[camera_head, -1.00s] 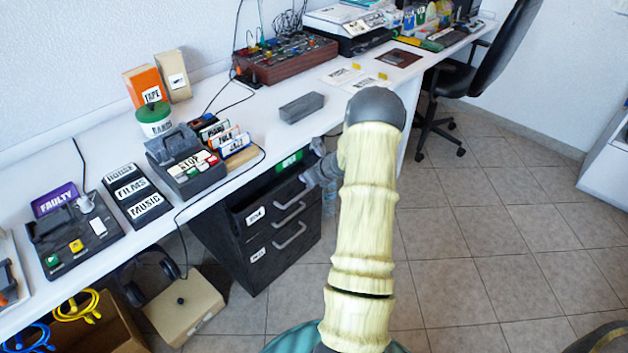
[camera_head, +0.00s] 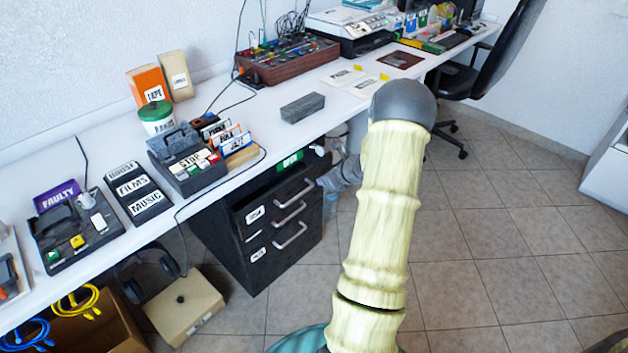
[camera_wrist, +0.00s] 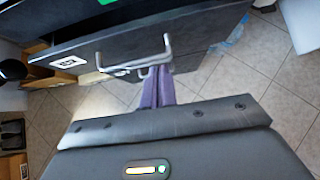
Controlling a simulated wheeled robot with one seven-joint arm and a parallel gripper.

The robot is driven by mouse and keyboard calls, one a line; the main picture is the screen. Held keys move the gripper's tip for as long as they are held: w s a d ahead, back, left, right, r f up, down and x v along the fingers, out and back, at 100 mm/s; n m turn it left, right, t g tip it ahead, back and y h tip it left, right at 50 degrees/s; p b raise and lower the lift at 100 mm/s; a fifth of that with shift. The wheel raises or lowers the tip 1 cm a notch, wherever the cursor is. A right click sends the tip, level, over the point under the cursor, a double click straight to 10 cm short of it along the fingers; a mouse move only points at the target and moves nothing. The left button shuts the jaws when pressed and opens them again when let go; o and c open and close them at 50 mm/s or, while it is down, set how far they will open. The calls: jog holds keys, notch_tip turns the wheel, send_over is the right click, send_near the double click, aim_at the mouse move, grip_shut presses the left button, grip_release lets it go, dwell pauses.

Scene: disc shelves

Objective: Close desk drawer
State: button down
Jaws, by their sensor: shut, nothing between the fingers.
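The dark desk drawer unit (camera_head: 232,243) stands under the white desk, with three handled drawers stacked in it. In the head view my arm hides part of the gripper.
The desk (camera_head: 225,195) bears a grey block (camera_head: 302,107) and label-marked devices above the drawers. An office chair (camera_head: 490,65) stands at the back right. Tiled floor to the right is clear.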

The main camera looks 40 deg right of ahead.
jog(key=v, duration=0.3)
jog(key=p+v, duration=0.1)
jog(key=v, duration=0.1)
jog(key=shift+s+a+r, duration=0.1)
jog(key=shift+a+r, duration=0.1)
jog(key=shift+r, duration=0.25)
jog(key=c, duration=1.9)
grip_release()
jog(key=shift+a+f, duration=0.1)
jog(key=shift+a, duration=0.1)
jog(key=shift+o, duration=1.3)
jog(key=s+a+f+m+t+y+b, duration=0.1)
jog(key=s+a+f+m+t, duration=0.1)
jog(key=s+f+m, duration=0.2)
notch_tip(320, 180, down, 3)
jog(key=m, duration=0.2)
jog(key=shift+s+m+y, duration=0.3)
jog(key=shift+m+y, duration=0.1)
jog(key=s+m+t, duration=0.1)
jog(key=m, duration=0.2)
jog(key=s+a+f+m+t+b, duration=0.1)
jog(key=m+t, duration=0.1)
jog(key=m, duration=0.2)
jog(key=s+a+m+t, duration=0.1)
jog(key=m, duration=0.3)
jog(key=shift+s+a+f+t+h+b, duration=0.15)
jog(key=shift+a+f+t+h+b, duration=0.15)
jog(key=shift+h+b, duration=0.1)
